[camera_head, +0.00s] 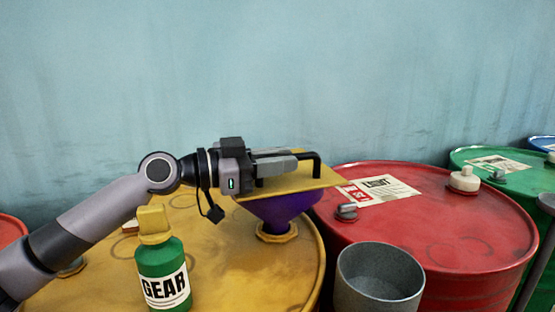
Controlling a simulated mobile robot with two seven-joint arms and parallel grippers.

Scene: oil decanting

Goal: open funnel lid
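A purple funnel (279,209) stands in the opening of the yellow drum. Its flat yellow lid (318,179) lies over the top and looks closed. A black bar handle (316,163) rises from the lid. My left gripper (283,160) reaches in from the left, level with the handle. Its grey fingers overlap the handle's bar in this view. I cannot tell whether they are shut on it or still apart. My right gripper is not in view.
A green GEAR bottle (162,268) with a yellow cap stands on the yellow drum (235,275). A grey metal bucket (378,290) is at front right. A red drum (440,225) with a paper label (382,190) is right of the funnel. Green and blue drums stand farther right.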

